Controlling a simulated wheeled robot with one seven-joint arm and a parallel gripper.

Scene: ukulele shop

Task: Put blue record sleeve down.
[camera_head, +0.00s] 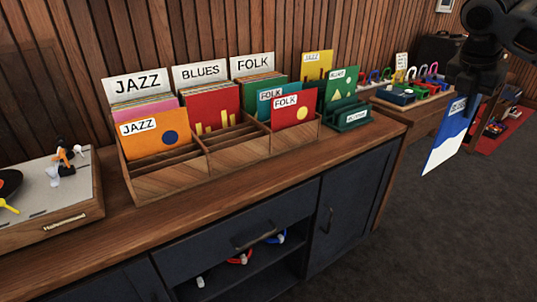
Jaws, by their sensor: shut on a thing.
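The blue record sleeve (448,136) has a white lower part with a wavy edge and a white label near its top. My gripper (462,88) is dark, at the upper right, and shut on the sleeve's top edge. The sleeve hangs tilted in the air, over the dark floor and right of the counter's end, touching nothing else visible. The fingertips are partly lost against the dark arm. A wooden record bin (168,184) on the counter has sections marked JAZZ, BLUES and FOLK, with sleeves in them.
The wooden counter (70,262) runs across the view. A green stand (348,116) holds a yellow and a green sleeve beside the bin. A turntable (70,205) sits at the left. A lower bench (395,104) with colourful items stands behind. Bare counter lies in front of the bin.

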